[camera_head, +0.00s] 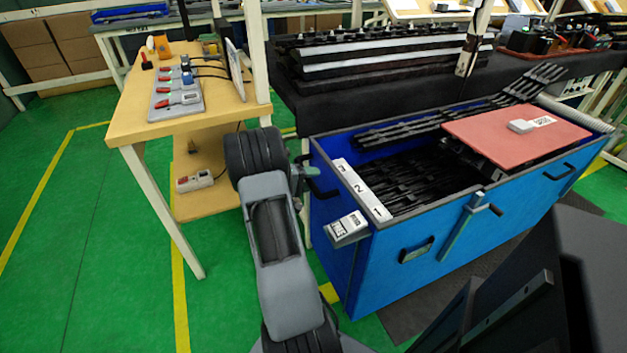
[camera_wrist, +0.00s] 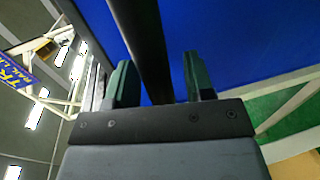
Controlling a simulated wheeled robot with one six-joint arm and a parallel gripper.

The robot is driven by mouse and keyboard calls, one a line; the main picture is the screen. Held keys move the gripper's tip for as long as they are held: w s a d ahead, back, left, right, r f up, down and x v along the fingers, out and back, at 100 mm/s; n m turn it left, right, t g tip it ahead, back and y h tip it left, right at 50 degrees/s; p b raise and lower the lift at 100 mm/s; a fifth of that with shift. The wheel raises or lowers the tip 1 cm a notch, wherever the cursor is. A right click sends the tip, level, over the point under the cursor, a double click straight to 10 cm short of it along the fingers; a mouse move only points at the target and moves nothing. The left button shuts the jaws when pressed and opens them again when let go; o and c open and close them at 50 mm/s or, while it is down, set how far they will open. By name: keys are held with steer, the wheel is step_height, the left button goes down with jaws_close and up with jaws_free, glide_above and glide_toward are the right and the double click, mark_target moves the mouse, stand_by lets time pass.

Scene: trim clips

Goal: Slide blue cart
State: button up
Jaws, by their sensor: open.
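The blue cart (camera_head: 395,285) stands to the right of my arm, filled with black trim strips (camera_head: 420,180). A dark handle (camera_head: 322,190) juts from its left end. My gripper (camera_head: 300,178) is at this handle, partly hidden behind my arm in the head view. In the wrist view, my gripper (camera_wrist: 157,65) is open, with a dark bar (camera_wrist: 143,45), apparently the handle, passing between its two fingers. The cart's blue panel (camera_wrist: 235,40) lies behind them. Whether a finger touches the bar I cannot tell.
A wooden table (camera_head: 135,120) with a grey tool board (camera_head: 177,100) stands left of the cart. A black-covered bench with stacked trim (camera_head: 380,55) stands behind it. A red board (camera_head: 515,135) lies on the cart's right. Green floor (camera_head: 90,260) is clear at left.

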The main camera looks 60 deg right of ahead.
steer(key=shift+s+d+f, duration=0.1)
steer(key=shift+s+d, duration=0.15)
steer(key=shift+d, duration=0.15)
steer(key=shift+c, duration=0.4)
jaws_close()
